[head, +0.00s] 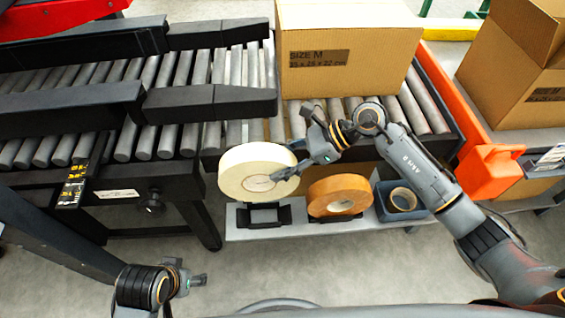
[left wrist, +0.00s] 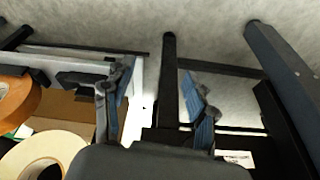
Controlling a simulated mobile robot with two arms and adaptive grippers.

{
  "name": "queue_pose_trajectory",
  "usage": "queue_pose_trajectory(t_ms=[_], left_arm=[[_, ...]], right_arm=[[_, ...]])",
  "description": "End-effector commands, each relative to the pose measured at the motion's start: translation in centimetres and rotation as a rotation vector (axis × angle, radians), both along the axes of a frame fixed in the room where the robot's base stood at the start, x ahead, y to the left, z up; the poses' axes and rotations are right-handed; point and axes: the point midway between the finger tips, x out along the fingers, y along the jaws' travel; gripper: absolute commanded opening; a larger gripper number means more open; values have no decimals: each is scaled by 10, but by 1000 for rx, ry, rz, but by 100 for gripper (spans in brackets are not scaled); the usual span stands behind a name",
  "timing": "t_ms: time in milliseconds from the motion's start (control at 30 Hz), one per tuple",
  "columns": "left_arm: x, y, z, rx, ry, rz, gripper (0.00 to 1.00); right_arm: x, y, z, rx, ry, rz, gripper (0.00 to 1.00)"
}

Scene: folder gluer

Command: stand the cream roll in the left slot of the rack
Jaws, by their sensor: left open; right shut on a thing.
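My right gripper (head: 290,172) is shut on the cream roll (head: 257,172) at its right side and holds it upright. The roll is over the black left slot (head: 264,217) of the grey rack (head: 305,232); whether its lower edge touches the slot I cannot tell. A brown-orange roll (head: 338,196) stands in the rack to the right. My left gripper (head: 194,282) is low at the left, apart from the rack. In the left wrist view its fingers (left wrist: 155,108) are spread and empty. The cream roll (left wrist: 45,156) and orange roll (left wrist: 16,98) show at lower left there.
A blue-grey bin (head: 398,208) with a small roll stands right of the orange roll. A cardboard box (head: 348,50) sits on the roller conveyor (head: 150,95) behind. An orange guard (head: 490,172) stands at the right. Bare floor lies in front of the rack.

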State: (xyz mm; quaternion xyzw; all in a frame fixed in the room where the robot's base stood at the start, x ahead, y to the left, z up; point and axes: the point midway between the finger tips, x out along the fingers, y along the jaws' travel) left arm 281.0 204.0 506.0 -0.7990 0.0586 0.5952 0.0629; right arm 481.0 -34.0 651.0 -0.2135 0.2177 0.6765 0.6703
Motion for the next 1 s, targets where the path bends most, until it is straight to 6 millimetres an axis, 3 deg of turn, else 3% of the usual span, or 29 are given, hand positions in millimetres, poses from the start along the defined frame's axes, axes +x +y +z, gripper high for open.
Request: queue_pose_trajectory(t_ms=[467, 767, 1000], left_arm=[[-12, 2, 36, -1, -24, 2, 57], [-4, 0, 19, -8, -55, 0, 57], [16, -6, 24, -26, -143, -7, 57]], right_arm=[[1, 1, -24, 7, -3, 1, 0], [0, 1, -52, 6, -3, 2, 0], [1, 1, -56, 6, -4, 1, 0]])
